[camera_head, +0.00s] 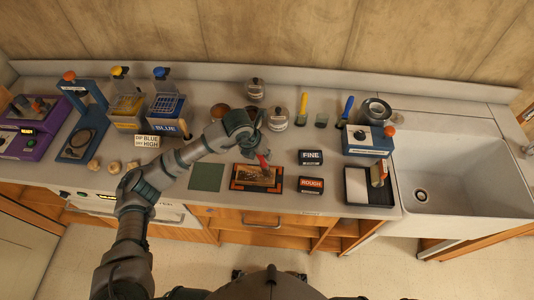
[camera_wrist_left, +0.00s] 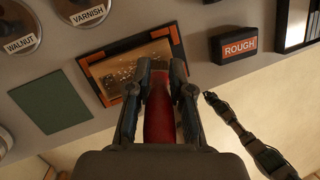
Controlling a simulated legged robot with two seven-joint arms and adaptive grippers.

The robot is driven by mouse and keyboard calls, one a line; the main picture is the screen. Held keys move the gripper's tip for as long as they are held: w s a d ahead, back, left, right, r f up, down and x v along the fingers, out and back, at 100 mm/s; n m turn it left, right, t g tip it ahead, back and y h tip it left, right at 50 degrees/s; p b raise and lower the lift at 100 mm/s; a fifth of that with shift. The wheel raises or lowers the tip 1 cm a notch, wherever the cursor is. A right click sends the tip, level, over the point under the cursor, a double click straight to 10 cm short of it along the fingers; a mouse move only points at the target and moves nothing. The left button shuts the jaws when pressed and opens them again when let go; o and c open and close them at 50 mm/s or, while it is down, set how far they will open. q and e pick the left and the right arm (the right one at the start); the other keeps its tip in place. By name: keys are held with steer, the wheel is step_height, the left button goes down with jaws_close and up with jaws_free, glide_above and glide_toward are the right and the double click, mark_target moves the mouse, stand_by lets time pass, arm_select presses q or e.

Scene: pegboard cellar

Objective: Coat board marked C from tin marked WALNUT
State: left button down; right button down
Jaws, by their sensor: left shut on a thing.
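My left gripper (camera_head: 262,153) is shut on a red-handled tool (camera_head: 263,161), which also shows between the fingers in the left wrist view (camera_wrist_left: 159,112). It is over a brown board (camera_head: 258,177) with pale specks, lying in a black holder with orange corners (camera_wrist_left: 88,60). No letter is readable on the board. The tin marked WALNUT (camera_wrist_left: 20,42) is at the upper left of the wrist view, beside one marked VARNISH (camera_wrist_left: 88,14).
A green mat (camera_head: 207,177) lies left of the holder. Blocks marked FINE (camera_head: 311,157) and ROUGH (camera_head: 311,186) lie right of it. A black-rimmed tray (camera_head: 349,187) and a sink (camera_head: 455,170) are further right. Jars (camera_head: 278,120) stand behind my left arm.

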arm_select(q)
steer(key=a+b, duration=0.5)
steer(key=a, duration=0.6)
steer(key=shift+w+a, duration=0.15)
steer(key=shift+a, duration=0.05)
stand_by(6.7)
